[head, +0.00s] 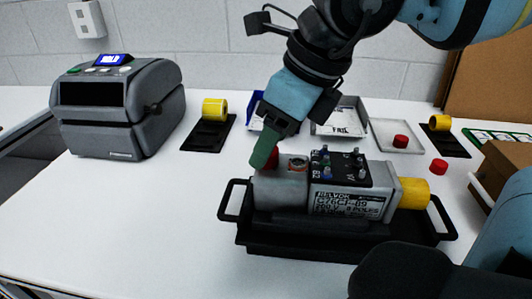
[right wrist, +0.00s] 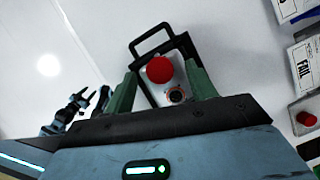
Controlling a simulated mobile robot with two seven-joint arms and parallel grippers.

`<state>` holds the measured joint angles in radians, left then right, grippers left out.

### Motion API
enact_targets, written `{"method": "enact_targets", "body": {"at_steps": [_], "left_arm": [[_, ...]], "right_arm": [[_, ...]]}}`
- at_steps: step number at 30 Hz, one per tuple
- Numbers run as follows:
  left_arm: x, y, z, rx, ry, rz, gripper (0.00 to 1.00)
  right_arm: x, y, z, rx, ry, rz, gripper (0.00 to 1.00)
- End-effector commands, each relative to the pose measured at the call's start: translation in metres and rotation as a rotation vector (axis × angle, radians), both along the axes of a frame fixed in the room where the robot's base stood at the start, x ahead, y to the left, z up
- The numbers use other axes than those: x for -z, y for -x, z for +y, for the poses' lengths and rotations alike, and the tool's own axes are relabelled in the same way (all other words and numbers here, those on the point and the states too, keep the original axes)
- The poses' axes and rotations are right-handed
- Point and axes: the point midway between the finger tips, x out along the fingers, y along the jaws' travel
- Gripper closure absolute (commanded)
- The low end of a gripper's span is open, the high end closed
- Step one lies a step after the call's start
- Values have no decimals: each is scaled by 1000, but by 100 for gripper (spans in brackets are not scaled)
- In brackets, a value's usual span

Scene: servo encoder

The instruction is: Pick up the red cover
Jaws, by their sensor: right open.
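A red cover (right wrist: 159,69) sits on the end of the grey servo motor (head: 280,188). In the head view only a bit of this cover (head: 273,158) shows beside a green finger. My right gripper (right wrist: 160,90) is open above the motor end. In the right wrist view its green fingers stand on either side of the cover, with gaps; I cannot tell how high they are above it. A round connector (right wrist: 176,95) shows beside the cover. The motor lies in a black tray with handles (head: 300,243).
A grey label printer (head: 118,105) stands at the left. Behind the motor are a FAIL bin (head: 340,117), a clear tray (head: 398,135) with a red cap, and black holders with yellow parts. Another red cap (head: 439,166) lies right. The left-front table is clear.

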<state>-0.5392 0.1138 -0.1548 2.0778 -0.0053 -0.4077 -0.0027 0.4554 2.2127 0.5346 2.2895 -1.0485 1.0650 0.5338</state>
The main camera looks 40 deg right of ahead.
Motion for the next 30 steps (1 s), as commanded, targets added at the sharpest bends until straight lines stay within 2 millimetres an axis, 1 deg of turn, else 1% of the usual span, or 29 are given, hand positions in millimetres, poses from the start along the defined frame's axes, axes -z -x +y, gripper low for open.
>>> {"method": "enact_targets", "body": {"at_steps": [1, 3, 10, 11, 21, 22, 30], "left_arm": [[1, -1, 0, 1, 0, -1, 50], [1, -3, 0, 0, 0, -5, 50], [0, -9, 1, 4, -1, -18, 50], [-1, -10, 1, 5, -2, -19, 50], [0, -7, 2, 11, -5, -15, 50], [0, -7, 2, 11, -5, -14, 50], [0, -3, 2, 10, -4, -7, 50]], "right_arm": [[5, -1, 1, 0, 0, 2, 44], [9, -3, 1, 0, 0, 1, 44], [9, -3, 2, 0, 0, -1, 44], [9, -3, 2, 0, 0, -1, 45], [9, -3, 2, 0, 0, -1, 90], [9, -3, 2, 0, 0, -1, 92], [9, -3, 2, 0, 0, -1, 92]]}}
